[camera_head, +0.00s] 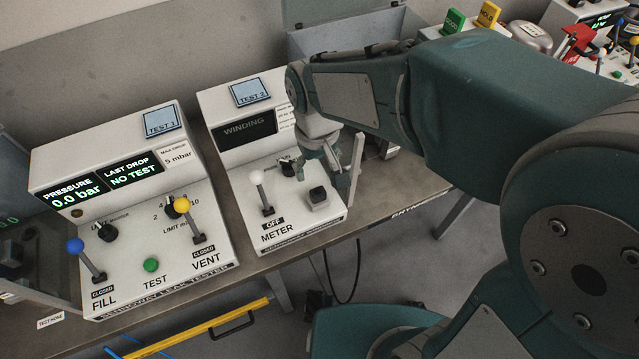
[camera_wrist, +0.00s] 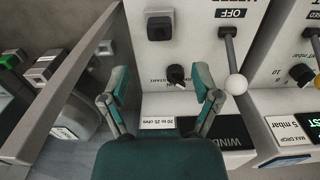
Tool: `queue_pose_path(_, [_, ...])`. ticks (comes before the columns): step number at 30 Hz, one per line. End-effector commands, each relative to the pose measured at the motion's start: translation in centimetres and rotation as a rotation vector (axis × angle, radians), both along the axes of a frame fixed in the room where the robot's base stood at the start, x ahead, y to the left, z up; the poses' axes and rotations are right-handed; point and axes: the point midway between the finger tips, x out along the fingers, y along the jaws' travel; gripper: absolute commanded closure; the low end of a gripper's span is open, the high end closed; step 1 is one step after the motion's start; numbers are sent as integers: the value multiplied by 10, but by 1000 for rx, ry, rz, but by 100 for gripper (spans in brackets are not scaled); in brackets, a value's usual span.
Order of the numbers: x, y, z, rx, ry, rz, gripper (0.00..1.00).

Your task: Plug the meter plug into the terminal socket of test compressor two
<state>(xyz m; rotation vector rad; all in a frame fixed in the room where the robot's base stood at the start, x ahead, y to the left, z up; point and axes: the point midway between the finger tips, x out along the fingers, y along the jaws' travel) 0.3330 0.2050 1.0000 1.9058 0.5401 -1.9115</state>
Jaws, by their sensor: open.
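A black block (camera_head: 318,194), which looks like the meter plug on its grey holder, sits at the front right of the winding meter (camera_head: 245,205). It also shows in the wrist view (camera_wrist: 160,26), beyond my fingertips. My gripper (camera_head: 325,170) is over the meter's right side; in the wrist view (camera_wrist: 163,88) its fingers are spread with nothing between them. The meter's black rotary knob (camera_wrist: 178,73) is just ahead, near the right finger. Grey boxes with dark faces (camera_wrist: 43,69) left of the meter may be compressor terminal sockets; I cannot tell which belongs to compressor two.
The white-ball lever (camera_wrist: 236,85) stands right of my fingers in the wrist view. A thin upright panel (camera_head: 356,172) borders the meter's right side. The leak tester (camera_head: 130,215) stands left on the bench (camera_head: 400,190). A dark cable (camera_head: 357,270) hangs below the bench.

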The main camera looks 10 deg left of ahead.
Motion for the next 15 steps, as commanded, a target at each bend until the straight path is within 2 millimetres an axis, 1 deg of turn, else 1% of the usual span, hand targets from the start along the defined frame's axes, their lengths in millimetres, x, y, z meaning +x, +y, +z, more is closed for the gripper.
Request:
queue_pose_path(8, [0,1,-3,-1,0,-2,20])
queue_pose_path(11, [0,1,-11,-1,0,-2,20])
queue_pose_path(15, [0,0,-29,-2,2,-2,20])
